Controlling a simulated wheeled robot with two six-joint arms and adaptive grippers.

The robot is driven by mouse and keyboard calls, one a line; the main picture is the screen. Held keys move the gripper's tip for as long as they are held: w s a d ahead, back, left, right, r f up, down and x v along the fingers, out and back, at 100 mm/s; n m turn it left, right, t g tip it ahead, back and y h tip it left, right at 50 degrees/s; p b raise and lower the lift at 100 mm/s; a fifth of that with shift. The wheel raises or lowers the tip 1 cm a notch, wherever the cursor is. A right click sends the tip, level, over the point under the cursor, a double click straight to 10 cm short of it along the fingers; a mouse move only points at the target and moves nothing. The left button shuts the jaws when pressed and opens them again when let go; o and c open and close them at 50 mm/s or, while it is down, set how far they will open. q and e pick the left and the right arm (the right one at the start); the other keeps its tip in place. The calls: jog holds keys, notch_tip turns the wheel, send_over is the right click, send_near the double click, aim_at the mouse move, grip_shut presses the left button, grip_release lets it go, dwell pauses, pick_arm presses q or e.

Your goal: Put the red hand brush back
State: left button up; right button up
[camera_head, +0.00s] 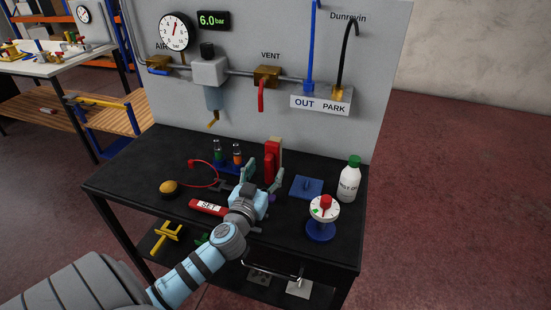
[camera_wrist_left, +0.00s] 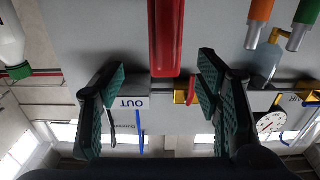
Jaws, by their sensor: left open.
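My left gripper (camera_head: 262,178) is open just in front of the brush. In the left wrist view a red part of the brush (camera_wrist_left: 165,40) lies between the two spread green-padded fingers (camera_wrist_left: 165,95), with a gap on both sides. I cannot tell whether it is inside the finger reach. My right gripper is not in view.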

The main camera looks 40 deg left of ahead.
aim_at(271, 153)
pick_arm(q)
jog(key=x, duration=0.2)
jog(key=p+x, duration=0.1)
jog(key=x, duration=0.2)
jog(key=r+x, duration=0.1)
jog(key=x, duration=0.2)
jog(key=shift+a, duration=0.4)
jog(key=shift+w+a+f, duration=0.1)
jog(key=shift+w+a, duration=0.05)
jog(key=shift+w, duration=0.2)
jog(key=c, duration=1.4)
